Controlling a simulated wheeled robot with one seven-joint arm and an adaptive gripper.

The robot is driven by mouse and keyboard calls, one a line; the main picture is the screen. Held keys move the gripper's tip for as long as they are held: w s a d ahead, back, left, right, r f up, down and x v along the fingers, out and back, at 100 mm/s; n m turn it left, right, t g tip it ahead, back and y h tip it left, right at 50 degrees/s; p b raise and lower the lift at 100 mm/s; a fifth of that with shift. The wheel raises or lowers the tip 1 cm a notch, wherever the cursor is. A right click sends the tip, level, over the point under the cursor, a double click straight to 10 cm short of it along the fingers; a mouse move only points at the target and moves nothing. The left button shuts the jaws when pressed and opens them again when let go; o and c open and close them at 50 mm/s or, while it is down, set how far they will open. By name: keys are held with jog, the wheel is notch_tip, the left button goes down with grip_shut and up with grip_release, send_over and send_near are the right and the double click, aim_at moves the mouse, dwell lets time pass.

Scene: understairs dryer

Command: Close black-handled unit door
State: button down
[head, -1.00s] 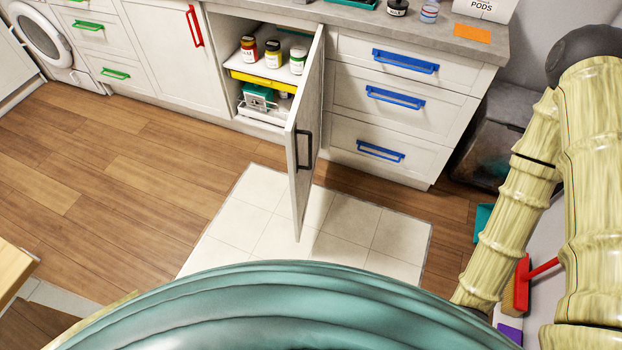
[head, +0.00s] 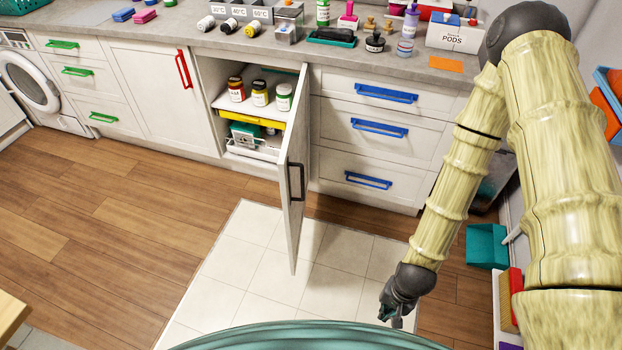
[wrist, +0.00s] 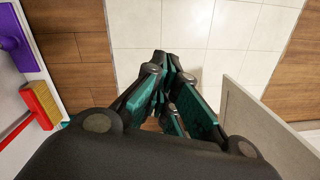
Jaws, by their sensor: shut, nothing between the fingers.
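The black-handled unit door (head: 294,170) stands wide open in the head view, swung out from its cabinet toward me over the pale tiles. Its black handle (head: 296,182) is on the face turned to the right. The open cabinet (head: 222,120) shows jars, a yellow-edged shelf and a white basket inside. My gripper (head: 394,318) is low, to the right of the door and apart from it, near the bottom of the head view. In the wrist view my gripper (wrist: 170,110) has its fingers together and empty. A pale panel (wrist: 262,125), apparently the door, shows to its right.
Blue-handled drawers (head: 375,130) stand right of the open cabinet, and a red-handled door (head: 160,85) stands left. A teal dustpan (head: 486,246) and a brush (head: 508,300) are at the right. The tiled floor (head: 250,260) around the door is clear.

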jog(key=w+a+r+m+t+y+p, duration=0.1)
jog(key=w+a+r+m+y, duration=0.45)
jog(key=w+r, duration=0.75)
jog(key=w+a+r+m+t+y+p, duration=0.1)
jog(key=w+a+r+m+t+y, duration=0.15)
jog(key=w+r+m, duration=0.9)
jog(key=w+a+f+n, duration=0.1)
jog(key=w+a+f, duration=0.2)
jog(key=a, duration=0.2)
jog(key=w+a+f+n+p, duration=0.1)
jog(key=w+a+f, duration=0.2)
jog(key=a, duration=0.3)
jog(key=shift+w+f+g, duration=0.35)
jog(key=shift+f, duration=0.1)
